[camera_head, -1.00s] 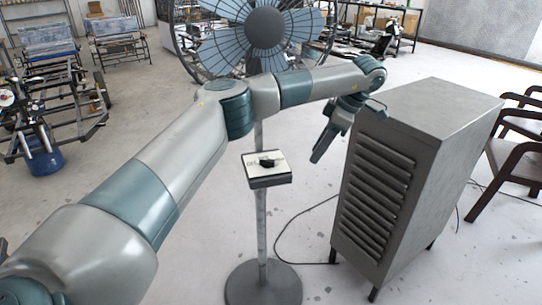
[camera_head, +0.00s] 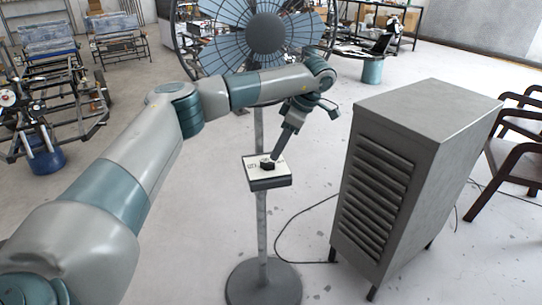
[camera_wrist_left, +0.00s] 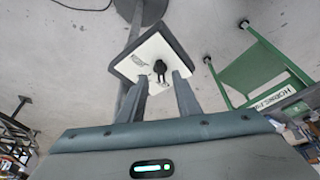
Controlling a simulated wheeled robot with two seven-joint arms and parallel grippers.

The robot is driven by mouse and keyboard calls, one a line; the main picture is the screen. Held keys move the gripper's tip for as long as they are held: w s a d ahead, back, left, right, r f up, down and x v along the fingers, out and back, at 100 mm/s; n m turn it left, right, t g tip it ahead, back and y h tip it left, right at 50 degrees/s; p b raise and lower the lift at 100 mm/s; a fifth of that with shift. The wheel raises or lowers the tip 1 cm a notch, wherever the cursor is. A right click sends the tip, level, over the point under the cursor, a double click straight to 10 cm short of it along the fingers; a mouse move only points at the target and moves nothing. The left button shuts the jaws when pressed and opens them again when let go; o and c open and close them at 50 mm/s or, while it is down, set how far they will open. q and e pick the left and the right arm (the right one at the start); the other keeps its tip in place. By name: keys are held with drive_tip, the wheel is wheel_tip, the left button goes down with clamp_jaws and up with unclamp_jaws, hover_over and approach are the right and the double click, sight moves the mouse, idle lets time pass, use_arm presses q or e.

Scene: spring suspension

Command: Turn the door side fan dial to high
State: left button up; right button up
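The fan (camera_head: 266,33) stands on a pole, with a white-topped control box (camera_head: 270,183) partway up it. A small black dial knob (camera_head: 266,165) is on the box top; it also shows in the left wrist view (camera_wrist_left: 160,68). My left gripper (camera_head: 275,157) points down at the dial from the upper right. In the left wrist view its two fingers (camera_wrist_left: 160,77) are spread, one toward each side of the knob. I cannot tell whether they touch it. The printed marks on the box are too small to read. My right gripper is not in view.
A grey louvred metal cabinet (camera_head: 405,170) stands close to the right of the pole, with dark chairs (camera_head: 515,155) beyond it. The round fan base (camera_head: 263,284) and a cable lie on the floor. A metal frame with a blue bucket (camera_head: 46,160) is at the left.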

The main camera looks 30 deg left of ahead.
sight(269, 162)
use_arm(q)
drive_tip(key=shift+a+p+x, duration=0.25)
drive_tip(key=shift+p+x, duration=0.2)
drive_tip(key=shift+x, duration=2.2)
drive_tip(key=shift+s+r, duration=0.1)
drive_tip(key=shift+r, duration=0.05)
clamp_jaws()
